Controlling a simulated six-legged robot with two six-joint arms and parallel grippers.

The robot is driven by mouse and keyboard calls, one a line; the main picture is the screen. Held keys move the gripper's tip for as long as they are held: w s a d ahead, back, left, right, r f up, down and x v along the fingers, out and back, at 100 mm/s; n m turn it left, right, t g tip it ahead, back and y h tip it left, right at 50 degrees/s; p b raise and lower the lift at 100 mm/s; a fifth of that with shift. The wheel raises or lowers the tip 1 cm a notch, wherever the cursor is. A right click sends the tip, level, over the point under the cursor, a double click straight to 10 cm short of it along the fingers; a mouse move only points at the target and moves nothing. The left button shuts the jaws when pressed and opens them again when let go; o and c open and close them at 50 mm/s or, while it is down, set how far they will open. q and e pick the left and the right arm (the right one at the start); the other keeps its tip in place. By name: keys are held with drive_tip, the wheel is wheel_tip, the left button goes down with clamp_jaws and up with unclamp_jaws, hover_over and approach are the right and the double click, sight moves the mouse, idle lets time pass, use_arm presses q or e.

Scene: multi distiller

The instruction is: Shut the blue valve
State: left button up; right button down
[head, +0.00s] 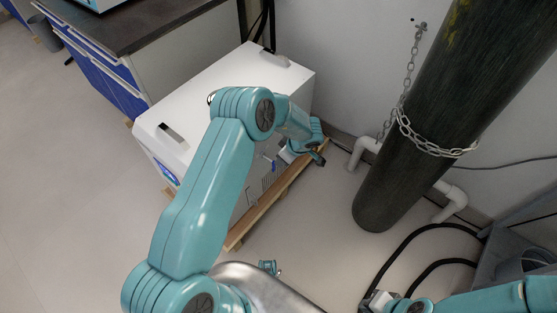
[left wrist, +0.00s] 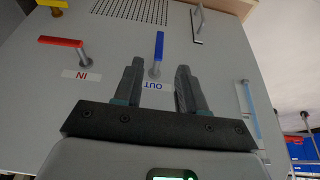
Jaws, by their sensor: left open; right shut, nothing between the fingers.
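The blue valve handle (left wrist: 158,48) shows in the left wrist view on a grey panel, above an upside-down "OUT" label (left wrist: 157,86). It points up in the picture. It also shows as a small blue mark in the head view (head: 274,166). My left gripper (left wrist: 157,68) is open, with one finger on each side of the valve's line. Whether either finger touches it I cannot tell. In the head view my left gripper (head: 314,153) is at the panel side of the white box. My right gripper (head: 378,301) is shut and empty at the bottom.
A red handle (left wrist: 60,42) with an "IN" label and a yellow handle (left wrist: 52,4) are on the same panel. The white box (head: 190,95) stands on a wooden pallet (head: 245,224). A chained dark cylinder (head: 420,130) and black hoses (head: 400,248) are to the right.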

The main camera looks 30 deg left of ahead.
use_arm(q)
drive_tip(key=v, duration=0.3)
drive_tip(key=shift+d+r, duration=0.1)
drive_tip(key=shift+r, duration=0.05)
idle(0.4)
drive_tip(key=s+d+f+m+t, duration=0.2)
drive_tip(key=s+f+m, duration=0.1)
drive_tip(key=s+m, duration=0.5)
drive_tip(key=s+d+m+g+h, duration=0.2)
drive_tip(key=s+d+m+h, duration=0.6)
drive_tip(key=s+d, duration=0.9)
wheel_tip(320, 180, up, 17)
drive_tip(key=a+n+p, duration=0.1)
drive_tip(key=p, duration=1.6)
drive_tip(key=shift+s+a+f+h, duration=0.2)
drive_tip(key=shift+a+h, duration=0.05)
drive_tip(key=shift+h, duration=0.05)
